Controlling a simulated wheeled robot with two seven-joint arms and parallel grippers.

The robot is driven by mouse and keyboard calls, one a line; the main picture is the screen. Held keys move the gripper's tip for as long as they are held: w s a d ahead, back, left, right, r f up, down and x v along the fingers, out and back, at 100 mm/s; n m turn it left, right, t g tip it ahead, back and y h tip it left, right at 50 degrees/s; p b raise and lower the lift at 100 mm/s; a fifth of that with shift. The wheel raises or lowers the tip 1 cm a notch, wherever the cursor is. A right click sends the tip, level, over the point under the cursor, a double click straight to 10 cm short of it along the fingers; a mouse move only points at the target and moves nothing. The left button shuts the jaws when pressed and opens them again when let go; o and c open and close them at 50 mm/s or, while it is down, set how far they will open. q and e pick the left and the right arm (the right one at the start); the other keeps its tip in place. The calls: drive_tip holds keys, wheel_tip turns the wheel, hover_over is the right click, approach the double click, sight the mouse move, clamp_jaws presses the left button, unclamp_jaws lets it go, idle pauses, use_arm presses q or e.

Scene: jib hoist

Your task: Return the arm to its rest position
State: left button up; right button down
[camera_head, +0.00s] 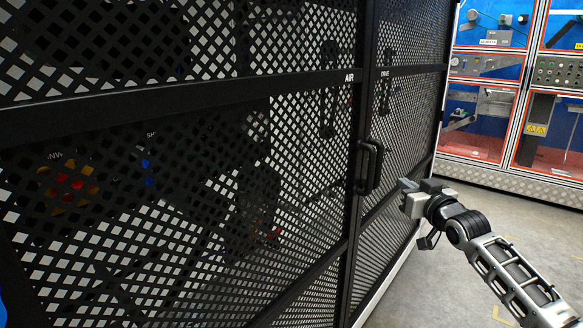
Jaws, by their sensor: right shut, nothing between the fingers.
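My right gripper (405,185) is at the right of the head view, with its arm coming in from the lower right. Its fingers are shut and hold nothing. It points left toward a black door handle (370,167) on a black mesh cage, with a visible gap between them. My left gripper is not in view.
The black mesh cage (180,95) fills the left and middle, with panels marked AIR and DRIVE. Coloured parts show dimly behind the mesh. Cabinets with orange frames (515,120) stand at the back right. The grey floor (510,225) between is clear.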

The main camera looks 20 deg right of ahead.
drive_tip(key=s+a+f+n+g+y, duration=0.1)
drive_tip(key=s+a+f+g+y, duration=0.1)
drive_tip(key=s+a+f, duration=0.5)
drive_tip(key=s+a+f+n+g+y, duration=0.15)
drive_tip(key=s+a+f, duration=0.25)
drive_tip(key=a+f, duration=0.75)
drive_tip(key=s+a+f+g, duration=0.1)
drive_tip(key=s+a+f, duration=0.2)
drive_tip(key=s, duration=0.4)
drive_tip(key=s+a+f+g, duration=0.1)
drive_tip(key=s+a+f, duration=0.1)
drive_tip(key=s+a, duration=0.2)
drive_tip(key=s+a+f+g, duration=0.1)
drive_tip(key=s+a+f, duration=0.2)
drive_tip(key=s, duration=0.8)
drive_tip(key=shift+a+f+g+y, duration=0.3)
drive_tip(key=shift+a+g+y, duration=0.05)
drive_tip(key=shift+a, duration=0.5)
